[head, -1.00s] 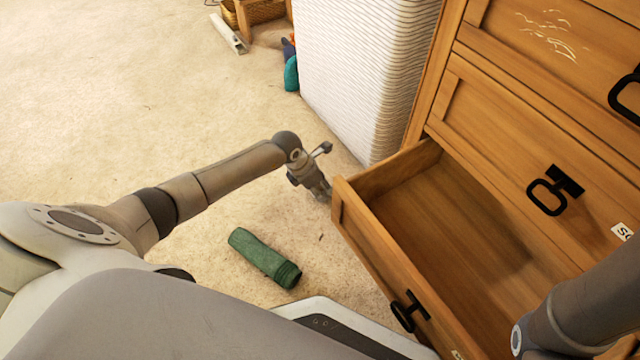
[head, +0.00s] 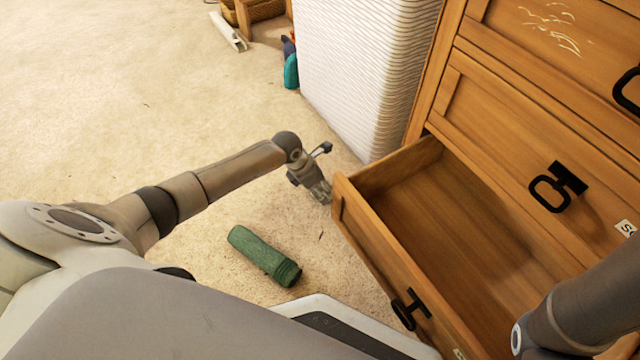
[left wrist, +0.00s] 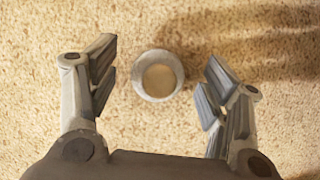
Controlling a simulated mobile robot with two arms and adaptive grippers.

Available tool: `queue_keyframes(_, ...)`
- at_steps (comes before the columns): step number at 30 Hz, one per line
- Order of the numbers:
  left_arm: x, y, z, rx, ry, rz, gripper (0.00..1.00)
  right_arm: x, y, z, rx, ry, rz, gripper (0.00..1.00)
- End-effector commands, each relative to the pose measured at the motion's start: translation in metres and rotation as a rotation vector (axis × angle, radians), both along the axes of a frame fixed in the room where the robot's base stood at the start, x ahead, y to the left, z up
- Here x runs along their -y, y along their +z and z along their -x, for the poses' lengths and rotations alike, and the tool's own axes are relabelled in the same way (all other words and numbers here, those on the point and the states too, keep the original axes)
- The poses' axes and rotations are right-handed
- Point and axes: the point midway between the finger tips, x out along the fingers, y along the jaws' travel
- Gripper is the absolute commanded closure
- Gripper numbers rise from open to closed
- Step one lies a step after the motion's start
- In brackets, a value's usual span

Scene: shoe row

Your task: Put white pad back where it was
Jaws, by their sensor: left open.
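No flat white pad can be made out for certain. A small round whitish object (left wrist: 158,76) with a tan centre is on the carpet in the left wrist view, between and beyond the fingers of my left gripper (left wrist: 160,90). It is hidden in the head view, and I cannot tell if it is the pad. My left gripper (head: 320,191) is open and points down beside the open drawer's left corner, holding nothing. My right gripper is outside the picture; only part of its arm shows at the lower right.
A wooden dresser has an open drawer (head: 455,215) whose visible inside is empty. A green cylinder (head: 264,256) lies on the carpet. A tall white ribbed block (head: 365,75) stands beside the dresser. A white bar (head: 228,32) lies far back. Carpet at left is clear.

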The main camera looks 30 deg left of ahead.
Motion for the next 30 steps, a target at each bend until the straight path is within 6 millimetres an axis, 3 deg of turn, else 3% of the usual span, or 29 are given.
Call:
queue_keyframes(10, -0.004, 0.015, 0.005, 0.001, 0.000, 0.000, 0.29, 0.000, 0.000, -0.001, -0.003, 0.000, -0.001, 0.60)
queue_keyframes(24, -0.021, 0.086, 0.031, 0.001, -0.001, -0.002, 0.29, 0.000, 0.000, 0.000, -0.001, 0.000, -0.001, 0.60)
queue_keyframes(30, -0.025, 0.106, 0.037, 0.000, 0.000, 0.000, 0.29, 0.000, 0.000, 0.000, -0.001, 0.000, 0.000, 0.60)
